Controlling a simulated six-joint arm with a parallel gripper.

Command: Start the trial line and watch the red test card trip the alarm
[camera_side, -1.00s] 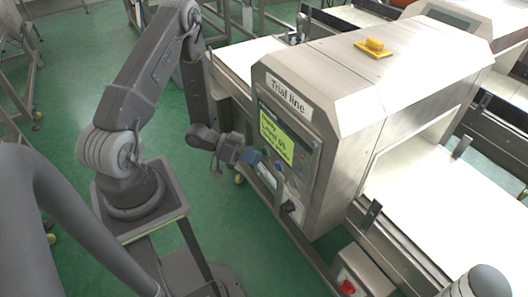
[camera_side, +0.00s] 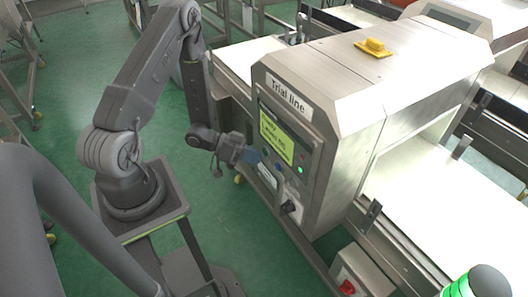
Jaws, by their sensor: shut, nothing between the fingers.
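The metal detector labelled "Trial line" (camera_side: 288,95) stands at the centre. Its control panel has a lit yellow-green screen (camera_side: 276,138), a glowing green lamp (camera_side: 300,170) and a black rotary knob (camera_side: 288,207). My gripper (camera_side: 255,160) is shut and empty, with its tip at the panel below the screen's left end. I cannot tell whether it touches a button there. A signal lamp (camera_side: 474,287) at the bottom right glows green. No red test card shows in this view.
A white conveyor belt (camera_side: 430,205) leaves the detector's opening to the right. A yellow piece (camera_side: 374,47) lies on the detector's top. A box with a red button (camera_side: 347,287) is low in front. Another similar machine stands behind. Green floor lies open between my base and the line.

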